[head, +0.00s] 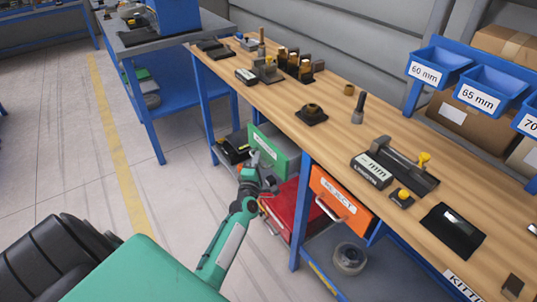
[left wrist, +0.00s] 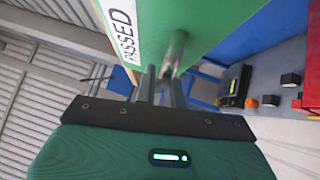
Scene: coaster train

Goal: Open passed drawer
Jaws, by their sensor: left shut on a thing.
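The green passed drawer (head: 283,145) sits under the left part of the workbench. It appears to stand partly out from under the bench top. Its green front, with a white PASSED label (left wrist: 123,30), fills the top of the left wrist view. My left gripper (head: 254,160) is at the drawer's front. In the left wrist view its fingers (left wrist: 160,85) are shut on the metal drawer handle (left wrist: 174,50). My right gripper is not in view.
An orange REJECT drawer (head: 341,200) is to the right, beyond a blue bench leg (head: 301,210). Tools and blocks lie on the wooden bench top (head: 320,85). The floor at left (head: 60,130) is clear.

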